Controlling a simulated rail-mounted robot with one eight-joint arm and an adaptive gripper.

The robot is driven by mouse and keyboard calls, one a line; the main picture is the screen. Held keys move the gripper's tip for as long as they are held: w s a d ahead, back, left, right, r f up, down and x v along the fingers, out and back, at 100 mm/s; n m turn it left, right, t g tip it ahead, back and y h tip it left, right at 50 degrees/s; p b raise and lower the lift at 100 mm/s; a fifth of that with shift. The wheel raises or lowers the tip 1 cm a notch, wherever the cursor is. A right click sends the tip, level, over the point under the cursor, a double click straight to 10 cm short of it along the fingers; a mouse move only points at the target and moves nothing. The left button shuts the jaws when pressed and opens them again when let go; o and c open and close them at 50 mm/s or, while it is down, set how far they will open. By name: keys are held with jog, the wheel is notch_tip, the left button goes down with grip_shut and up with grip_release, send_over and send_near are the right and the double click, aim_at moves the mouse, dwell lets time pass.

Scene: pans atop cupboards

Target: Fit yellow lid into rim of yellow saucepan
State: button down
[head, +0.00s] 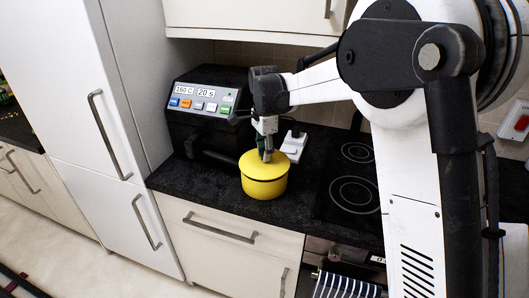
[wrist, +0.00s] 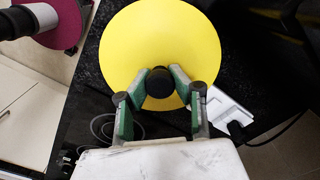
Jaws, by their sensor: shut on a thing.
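The yellow saucepan (head: 264,185) stands on the black worktop, left of the hob. The yellow lid (head: 251,165) is at the top of the saucepan; I cannot tell whether it sits fully in the rim. In the wrist view the lid (wrist: 140,40) is a large yellow disc with a black round knob (wrist: 160,83), and it hides the pan below. My gripper (head: 267,157) is directly above the saucepan. In the wrist view my gripper (wrist: 159,88) has its green-padded fingers shut on the lid's knob.
A black appliance with a display (head: 203,100) stands behind left of the saucepan. A white device with a cable (head: 294,146) is close on the right. The black hob (head: 352,175) lies further right. A magenta round thing (wrist: 62,30) shows at the wrist view's upper left.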

jog(key=shift+f+b, duration=0.45)
jog(key=shift+f, duration=0.25)
jog(key=c, duration=1.5)
grip_release()
notch_tip(320, 180, up, 12)
jog(key=shift+r, duration=0.1)
jog(key=shift+d, duration=0.1)
